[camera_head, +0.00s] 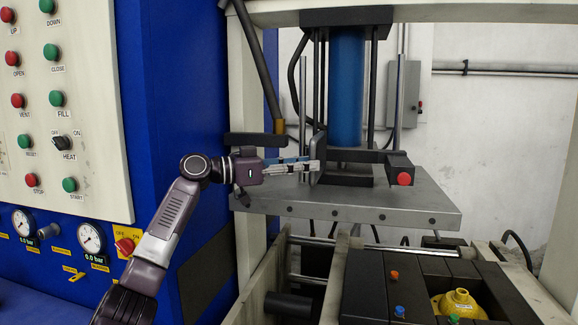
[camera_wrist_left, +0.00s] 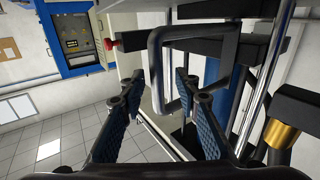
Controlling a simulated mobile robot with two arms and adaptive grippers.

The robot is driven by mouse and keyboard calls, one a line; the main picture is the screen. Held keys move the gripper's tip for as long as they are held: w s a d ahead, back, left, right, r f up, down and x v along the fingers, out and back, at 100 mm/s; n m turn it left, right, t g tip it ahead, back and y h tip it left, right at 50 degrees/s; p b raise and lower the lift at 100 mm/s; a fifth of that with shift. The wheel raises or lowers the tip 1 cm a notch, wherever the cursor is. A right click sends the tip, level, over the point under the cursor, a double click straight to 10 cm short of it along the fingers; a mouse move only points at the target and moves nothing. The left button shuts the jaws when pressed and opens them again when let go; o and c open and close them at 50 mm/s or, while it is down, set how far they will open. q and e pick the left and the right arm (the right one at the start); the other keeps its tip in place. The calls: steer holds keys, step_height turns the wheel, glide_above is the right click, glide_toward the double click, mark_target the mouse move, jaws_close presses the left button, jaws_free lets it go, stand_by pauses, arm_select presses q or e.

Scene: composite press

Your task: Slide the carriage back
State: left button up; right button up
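A dark D-shaped handle (camera_head: 318,157) stands upright on the black frame of the press, above the grey plate (camera_head: 340,200). It also shows in the left wrist view (camera_wrist_left: 156,68). My left gripper (camera_head: 312,166) reaches it from the left. Its blue-padded fingers (camera_wrist_left: 157,92) are spread apart, with the handle's upright bar between or just beyond their tips; contact is not clear. Below the plate, a low carriage-like assembly (camera_head: 378,290) with black blocks sits by metal rails. The pictures do not settle which part is the carriage. My right gripper is out of view.
The blue cylinder (camera_head: 346,85) and steel columns stand behind the handle. A blue cabinet with a button panel (camera_head: 50,110) fills the left. A red knob (camera_head: 404,179) and a yellow part (camera_head: 458,303) are at right. Open floor (camera_wrist_left: 60,130) shows in the wrist view.

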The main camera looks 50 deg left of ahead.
arm_select(q)
steer(key=shift+v, duration=2.95)
